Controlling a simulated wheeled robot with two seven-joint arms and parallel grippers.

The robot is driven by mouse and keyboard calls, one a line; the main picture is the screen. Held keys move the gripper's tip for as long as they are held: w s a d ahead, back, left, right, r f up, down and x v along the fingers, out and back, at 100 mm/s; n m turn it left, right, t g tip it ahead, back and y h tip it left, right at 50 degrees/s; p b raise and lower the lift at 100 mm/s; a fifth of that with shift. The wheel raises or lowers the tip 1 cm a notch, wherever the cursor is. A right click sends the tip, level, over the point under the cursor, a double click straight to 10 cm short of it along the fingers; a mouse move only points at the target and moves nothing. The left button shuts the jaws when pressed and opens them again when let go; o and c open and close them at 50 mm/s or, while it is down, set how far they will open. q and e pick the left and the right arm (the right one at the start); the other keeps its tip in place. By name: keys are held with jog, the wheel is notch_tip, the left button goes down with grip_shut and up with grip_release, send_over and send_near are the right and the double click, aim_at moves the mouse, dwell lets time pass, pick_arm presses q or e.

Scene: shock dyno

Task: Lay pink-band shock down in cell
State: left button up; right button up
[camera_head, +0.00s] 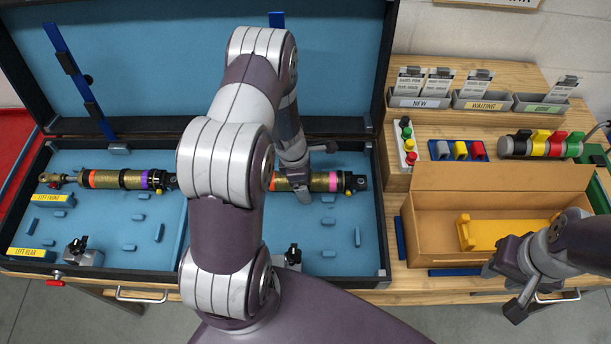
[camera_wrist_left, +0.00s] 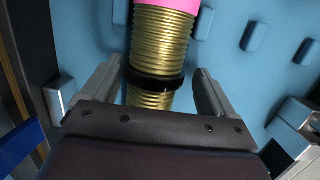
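The pink-band shock (camera_head: 318,182) is brass-coloured and lies roughly level at the upper part of the case's right half. My arm hides its left part in the head view. In the left wrist view, its threaded body (camera_wrist_left: 160,50) and black ring pass between the fingers of my left gripper (camera_wrist_left: 158,98). Those fingers stand apart, with gaps visible on both sides of the shock. I cannot tell whether the shock rests fully on the blue cell floor (camera_head: 335,235). My right gripper (camera_head: 503,290) is open and empty, in front of the cardboard box.
Another shock (camera_head: 125,179) with orange and purple bands lies in the case's left half. The blue-lined case (camera_head: 100,262) has small blocks and clamps inside. A cardboard box (camera_head: 430,240) holding a yellow part (camera_head: 490,233) stands at right, with card bins (camera_head: 420,102) behind.

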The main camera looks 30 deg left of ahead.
pick_arm(q)
jog(key=shift+w+a+r, duration=0.1)
jog(key=shift+w, duration=0.15)
jog(key=p+v, duration=0.2)
jog(key=v, duration=1)
jog(key=shift+r, duration=0.25)
